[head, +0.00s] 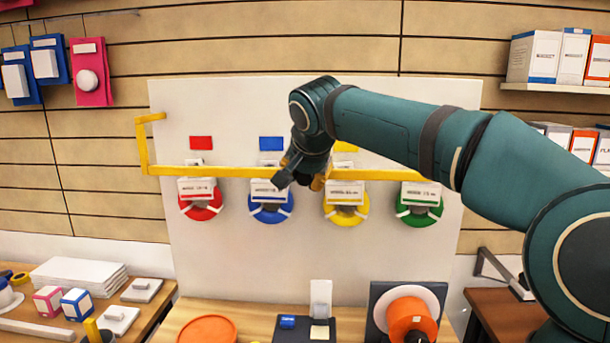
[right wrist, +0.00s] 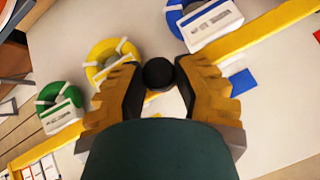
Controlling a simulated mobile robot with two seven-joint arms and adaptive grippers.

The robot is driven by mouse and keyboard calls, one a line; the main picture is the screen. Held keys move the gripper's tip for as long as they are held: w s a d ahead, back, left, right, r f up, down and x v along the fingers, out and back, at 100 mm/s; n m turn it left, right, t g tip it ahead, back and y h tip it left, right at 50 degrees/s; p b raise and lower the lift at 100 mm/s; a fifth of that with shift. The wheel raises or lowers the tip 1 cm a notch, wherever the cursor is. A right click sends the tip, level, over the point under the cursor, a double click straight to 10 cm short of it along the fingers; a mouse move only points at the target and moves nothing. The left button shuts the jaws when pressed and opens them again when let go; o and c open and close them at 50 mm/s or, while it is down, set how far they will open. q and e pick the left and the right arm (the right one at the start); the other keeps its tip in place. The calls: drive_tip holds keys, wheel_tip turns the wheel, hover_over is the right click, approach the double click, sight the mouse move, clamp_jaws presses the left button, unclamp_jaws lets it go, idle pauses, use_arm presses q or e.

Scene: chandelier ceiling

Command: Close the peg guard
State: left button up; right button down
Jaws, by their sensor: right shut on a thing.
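The peg guard (head: 222,171) is a long yellow bar lying level across the white board, in front of the tops of several hanging rings. Its left end joins a yellow bracket (head: 144,145). My right gripper (head: 303,182) is at the bar's middle, between the blue and yellow rings. The right wrist view shows its fingers shut on a round black knob (right wrist: 158,72) by the bar, which also shows there (right wrist: 268,32). My arm hides part of the bar's right half. The left gripper is out of view.
Red (head: 201,206), blue (head: 271,211), yellow (head: 346,210) and green (head: 419,214) rings with white tags hang on the white board (head: 240,110). Below, a bench holds an orange disc (head: 207,330) and an orange spool (head: 410,318). Boxed goods stand on a right shelf (head: 556,88).

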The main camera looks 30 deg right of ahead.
drive_tip(key=c, duration=1)
unclamp_jaws()
drive_tip(key=shift+d+f, duration=0.1)
drive_tip(key=shift+f, duration=0.35)
drive_tip(key=o, duration=0.3)
drive_tip(key=shift+w+d, duration=0.1)
drive_tip(key=shift+w, duration=0.05)
drive_tip(key=shift+r, duration=0.25)
drive_tip(key=shift+r, duration=0.25)
drive_tip(key=v, duration=1.1)
drive_tip(key=shift+s+r, duration=0.15)
drive_tip(key=shift+s, duration=0.1)
